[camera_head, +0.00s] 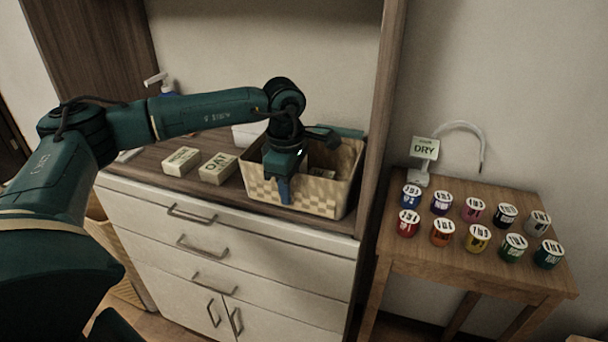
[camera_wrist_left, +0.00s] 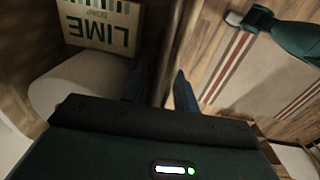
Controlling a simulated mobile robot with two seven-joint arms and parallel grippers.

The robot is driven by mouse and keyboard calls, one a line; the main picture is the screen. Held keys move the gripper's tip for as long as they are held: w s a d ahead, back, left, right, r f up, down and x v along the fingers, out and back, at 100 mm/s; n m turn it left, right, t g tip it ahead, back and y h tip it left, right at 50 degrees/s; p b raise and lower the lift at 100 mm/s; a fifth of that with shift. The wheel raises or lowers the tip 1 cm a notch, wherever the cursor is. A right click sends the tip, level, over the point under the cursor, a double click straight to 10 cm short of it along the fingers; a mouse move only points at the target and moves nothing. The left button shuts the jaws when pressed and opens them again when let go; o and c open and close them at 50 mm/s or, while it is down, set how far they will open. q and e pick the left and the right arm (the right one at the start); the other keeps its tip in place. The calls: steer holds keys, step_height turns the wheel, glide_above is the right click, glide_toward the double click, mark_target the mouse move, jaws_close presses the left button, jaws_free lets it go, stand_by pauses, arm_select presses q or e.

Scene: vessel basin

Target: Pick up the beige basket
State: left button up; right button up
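The beige basket (camera_head: 326,196), with a woven checked pattern, stands upright on the cabinet top near its front right corner. My left gripper (camera_head: 285,190) reaches down at its front wall, and one blue finger shows outside that wall. In the left wrist view, the fingers of my left gripper (camera_wrist_left: 159,88) are spread apart, with the wall's edge seemingly between them. No firm contact shows. A box marked LIME (camera_wrist_left: 100,25) and a pale rounded thing (camera_wrist_left: 75,85) lie on the basket's inner side. My gripper hides part of the basket. My right gripper is not in view.
Two pale boxes (camera_head: 182,161) (camera_head: 218,168) lie left of the basket. A wooden side panel (camera_head: 379,110) rises close on its right. A small table (camera_head: 400,243) with several colored jars and a DRY sign (camera_head: 424,148) stands further right.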

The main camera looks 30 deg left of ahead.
arm_select(q)
steer(key=shift+c, duration=0.5)
jaws_close()
steer(key=shift+r, duration=0.1)
